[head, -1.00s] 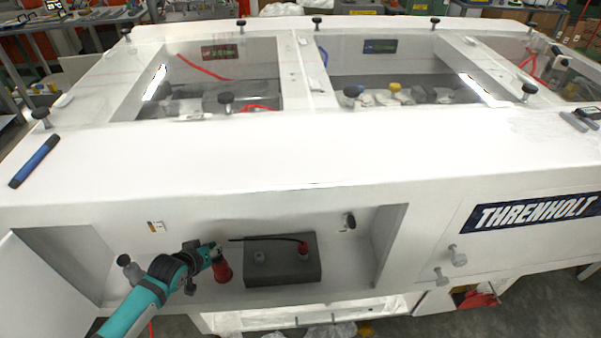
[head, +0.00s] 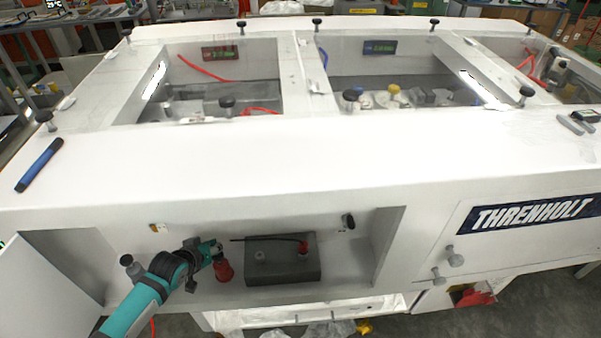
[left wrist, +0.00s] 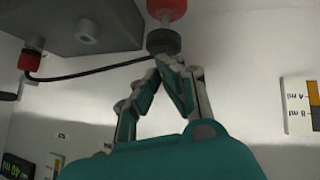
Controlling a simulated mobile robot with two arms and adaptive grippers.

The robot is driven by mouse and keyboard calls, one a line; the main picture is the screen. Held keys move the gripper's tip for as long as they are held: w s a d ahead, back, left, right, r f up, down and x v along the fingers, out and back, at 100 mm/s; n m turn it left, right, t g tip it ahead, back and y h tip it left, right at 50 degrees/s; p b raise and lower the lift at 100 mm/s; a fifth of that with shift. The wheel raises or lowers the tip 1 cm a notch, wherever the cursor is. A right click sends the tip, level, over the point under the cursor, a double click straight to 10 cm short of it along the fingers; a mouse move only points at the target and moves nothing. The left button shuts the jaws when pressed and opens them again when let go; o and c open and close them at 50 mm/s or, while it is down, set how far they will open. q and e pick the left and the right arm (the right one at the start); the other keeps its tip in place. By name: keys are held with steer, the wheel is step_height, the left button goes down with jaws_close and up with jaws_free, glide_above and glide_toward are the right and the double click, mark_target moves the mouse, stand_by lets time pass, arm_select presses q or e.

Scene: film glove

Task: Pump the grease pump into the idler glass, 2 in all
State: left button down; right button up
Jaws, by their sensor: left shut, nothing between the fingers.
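The grease pump (head: 223,271) is a red upright body with a dark knob on top, at the left of the open bay in the head view. In the left wrist view its dark knob (left wrist: 163,41) shows below a red part. My left gripper (head: 214,248) is shut and empty, its fingertips (left wrist: 170,62) right at the knob; I cannot tell whether they touch. A small gauge with 4 ml and 8 ml marks (left wrist: 300,106), perhaps the idler glass, shows orange near the 4 ml mark. It is tiny in the head view (head: 157,228). My right gripper is out of view.
A dark grey block (head: 282,268) with a red fitting and a thin black hose stands right of the pump. An open panel (head: 45,290) stands at the left.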

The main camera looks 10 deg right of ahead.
arm_select(q)
steer(key=shift+r+p, duration=3.05)
steer(key=shift+r, duration=0.05)
steer(key=shift+f, duration=0.1)
